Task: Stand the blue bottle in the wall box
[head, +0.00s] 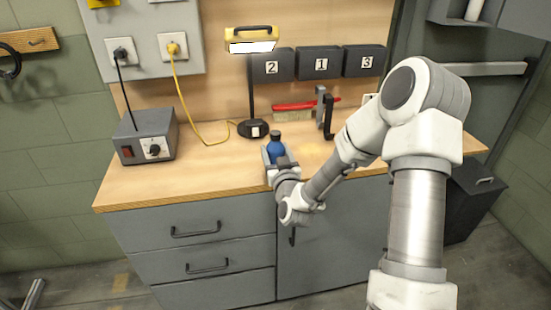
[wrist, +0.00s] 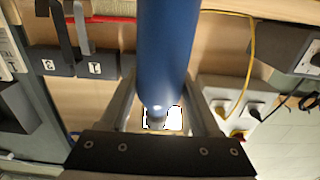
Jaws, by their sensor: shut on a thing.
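The blue bottle (head: 277,149) with a dark cap is upright at the front of the workbench, in my gripper (head: 278,160). In the wrist view the blue bottle (wrist: 166,45) runs between the two fingers of my gripper (wrist: 163,90), which are shut on it. I cannot tell whether its base touches the bench top. Grey wall boxes marked 2 (head: 271,66), 1 (head: 320,64) and 3 (head: 364,61) hang on the back panel, behind and above the bottle. A grey open wall unit (head: 462,12) at the upper right holds a white cylinder.
A lamp (head: 252,130) with a yellow head stands behind the bottle. A grey power unit (head: 146,137) and yellow cable (head: 200,135) are left. The bench front left of the bottle is clear.

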